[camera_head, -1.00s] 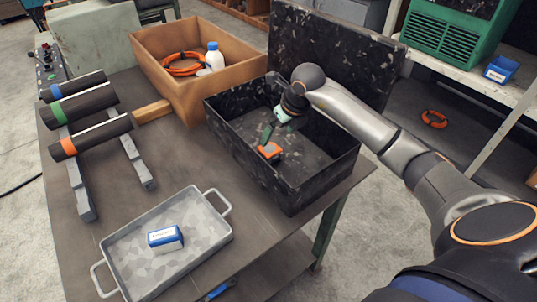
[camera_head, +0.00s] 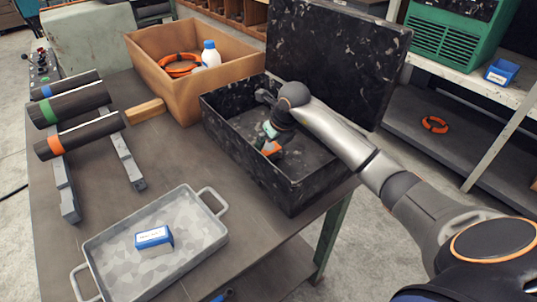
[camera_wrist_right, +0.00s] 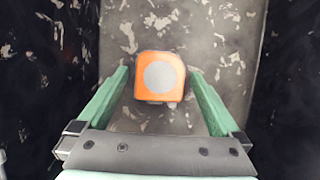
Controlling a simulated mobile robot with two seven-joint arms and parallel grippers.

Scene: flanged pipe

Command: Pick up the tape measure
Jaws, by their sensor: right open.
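The tape measure is an orange block with a round grey disc on its face. In the right wrist view the tape measure (camera_wrist_right: 160,77) lies on the box floor, between and slightly beyond my fingertips. In the head view the tape measure (camera_head: 271,149) shows partly, just below my right gripper (camera_head: 268,140). In the right wrist view my right gripper (camera_wrist_right: 159,80) is open, with a green finger on each side of the tape measure and gaps showing. The black speckled toolbox (camera_head: 240,160) stands open around both. My left gripper is not in view.
The toolbox's walls and raised lid (camera_head: 335,60) surround my right gripper. A cardboard box (camera_head: 163,85) with an orange ring and a white bottle stands behind left. A metal tray (camera_head: 190,250) with a blue-and-white box (camera_head: 153,240) lies in front. Pipes (camera_head: 80,105) rest on supports at left.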

